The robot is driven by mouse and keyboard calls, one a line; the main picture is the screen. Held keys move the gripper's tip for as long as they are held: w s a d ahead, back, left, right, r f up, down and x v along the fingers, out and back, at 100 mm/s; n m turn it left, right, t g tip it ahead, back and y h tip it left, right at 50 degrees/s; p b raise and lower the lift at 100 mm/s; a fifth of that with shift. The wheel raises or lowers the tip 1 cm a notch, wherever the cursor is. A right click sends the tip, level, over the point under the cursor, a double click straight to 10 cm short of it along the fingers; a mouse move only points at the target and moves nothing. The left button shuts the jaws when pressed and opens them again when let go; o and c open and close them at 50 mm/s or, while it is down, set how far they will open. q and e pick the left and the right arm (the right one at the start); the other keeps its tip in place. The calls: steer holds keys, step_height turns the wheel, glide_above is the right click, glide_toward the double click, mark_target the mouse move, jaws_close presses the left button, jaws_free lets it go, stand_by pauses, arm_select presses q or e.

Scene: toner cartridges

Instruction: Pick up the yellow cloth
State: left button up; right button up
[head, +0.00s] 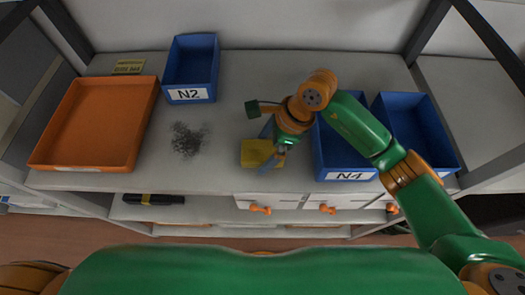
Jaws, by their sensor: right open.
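The yellow cloth (252,156) lies flat on the grey worktop, near its front edge and left of the blue bin marked N4. My right gripper (268,145) points down over the right part of the cloth and hides some of it. Its blue fingers are apart, one near the cloth's back edge and one near its front right corner. I see nothing held between them. I cannot tell whether the fingers touch the cloth. My left gripper is out of view.
The N4 bin (348,176) stands close right of the gripper, with another blue bin (447,168) beyond. The N2 bin (190,95) is at the back, an orange tray (68,166) at left. Dark powder (187,139) lies on the worktop. Orange-handled drawers (285,203) are below.

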steer(key=shift+f+b, duration=0.2)
steer(key=shift+b, duration=0.1)
steer(key=shift+c, duration=0.2)
steer(key=c, duration=1.1)
steer(key=shift+r, duration=0.1)
steer(key=shift+r+p, duration=0.3)
steer(key=shift+p, duration=0.3)
steer(key=shift+w+r+b, duration=0.15)
steer(key=shift+r+b, duration=0.7)
steer(key=shift+b, duration=0.3)
steer(key=s+r+b, duration=0.1)
steer(key=s+r, duration=0.2)
steer(key=s, duration=0.1)
steer(key=s+r+b, duration=0.1)
steer(key=s+r, duration=0.3)
steer(key=s, duration=0.1)
steer(key=s+r+b, duration=0.1)
steer(key=s+r, duration=0.3)
steer(key=s, duration=0.1)
steer(key=shift+s+a, duration=0.1)
